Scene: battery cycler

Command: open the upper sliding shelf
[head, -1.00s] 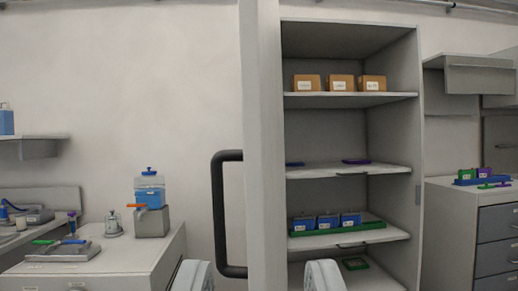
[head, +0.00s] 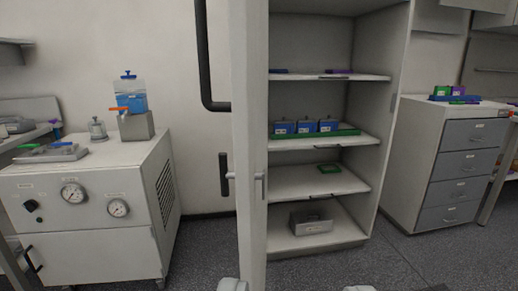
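The open cabinet (head: 398,110) stands right of the middle. Its highest shelf in view (head: 372,77) has a small dark handle (head: 336,76) on its front edge and carries a blue and a purple item. Below it, another shelf (head: 290,144) with a dark handle (head: 327,147) holds a green tray with several blue jars. A third shelf (head: 350,184) also has a handle (head: 325,197) and carries a small green item. All three look pushed in. My gripper (head: 295,287) is at the bottom edge, only its two fingertips showing, wide apart and empty, away from the shelves.
A metal box (head: 310,222) sits on the cabinet bottom. A drawer unit (head: 445,165) is right, a gauge cabinet (head: 90,205) left. Floor ahead is clear.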

